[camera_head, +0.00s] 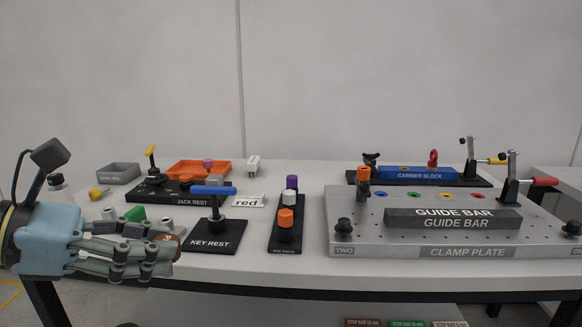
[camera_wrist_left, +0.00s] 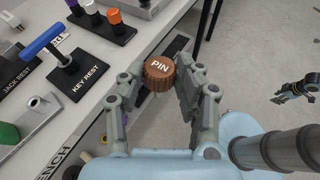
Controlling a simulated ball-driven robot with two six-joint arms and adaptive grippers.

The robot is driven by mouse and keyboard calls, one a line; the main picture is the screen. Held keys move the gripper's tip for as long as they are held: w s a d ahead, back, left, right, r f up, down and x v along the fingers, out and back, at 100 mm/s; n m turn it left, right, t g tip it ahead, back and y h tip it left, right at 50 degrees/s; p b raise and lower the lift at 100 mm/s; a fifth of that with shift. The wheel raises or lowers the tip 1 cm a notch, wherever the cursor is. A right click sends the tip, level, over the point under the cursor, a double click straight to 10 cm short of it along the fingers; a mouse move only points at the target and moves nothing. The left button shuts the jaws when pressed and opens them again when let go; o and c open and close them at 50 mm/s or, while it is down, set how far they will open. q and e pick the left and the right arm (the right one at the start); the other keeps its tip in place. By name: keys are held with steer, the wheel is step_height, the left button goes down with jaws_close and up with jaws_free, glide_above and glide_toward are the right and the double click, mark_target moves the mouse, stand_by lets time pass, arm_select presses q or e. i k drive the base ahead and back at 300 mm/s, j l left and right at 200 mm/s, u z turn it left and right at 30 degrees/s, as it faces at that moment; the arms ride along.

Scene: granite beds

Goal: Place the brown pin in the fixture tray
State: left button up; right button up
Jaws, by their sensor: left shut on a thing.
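The brown pin (camera_wrist_left: 158,73), with "PIN" on its round ribbed head, is between the fingers of my left gripper (camera_wrist_left: 161,84). My left gripper is shut on it. In the head view the left gripper (camera_head: 172,246) is at the front left bench edge, and a bit of the brown pin (camera_head: 168,238) shows at its fingertips. An orange tray (camera_head: 183,171) and a small grey tray (camera_head: 118,173) stand at the back left. I cannot tell which is the fixture tray. A small dark gripper shape, seemingly my right gripper (camera_wrist_left: 289,94), shows far off in the left wrist view.
The key rest (camera_head: 212,237) with its blue-handled key stands right of the left gripper. The pin rack (camera_head: 287,235) holds purple, white and orange pins. The jack rest (camera_head: 181,192) lies behind. The clamp plate (camera_head: 350,243) with guide bar fills the right.

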mark_target(200, 170)
steer(key=i+j+z, duration=0.1)
steer(key=j+z, duration=0.3)
steer(key=j, duration=0.2)
steer(key=j+z, duration=0.85)
steer(key=j, duration=0.3)
